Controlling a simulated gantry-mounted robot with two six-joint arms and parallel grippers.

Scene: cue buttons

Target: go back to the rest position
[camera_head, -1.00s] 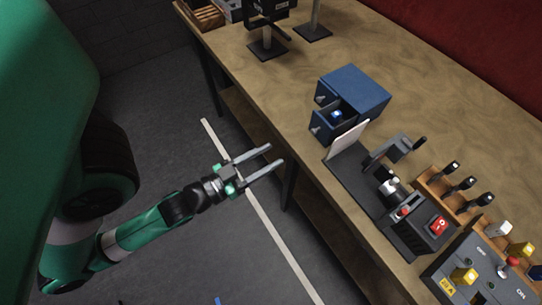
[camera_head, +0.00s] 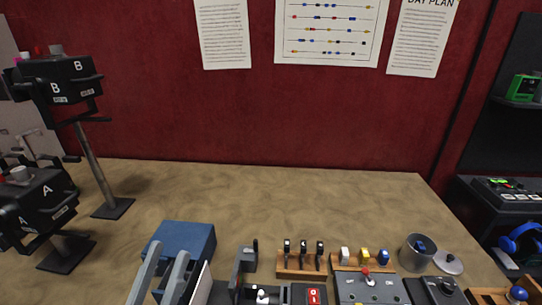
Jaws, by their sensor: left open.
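My left gripper (camera_head: 169,250) shows at the bottom of the head view as two grey fingers pointing up the picture. The fingers are apart with nothing visible between them. They overlap the front of a blue drawer box (camera_head: 187,238) in the picture; I cannot tell how far apart they are in depth. The rest of my left arm is below the frame. My right gripper is not in view.
Black devices A (camera_head: 40,205) and B (camera_head: 62,82) stand on posts at left. Levers (camera_head: 303,252), a control panel (camera_head: 368,287) and a grey cup (camera_head: 414,256) line the front and right.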

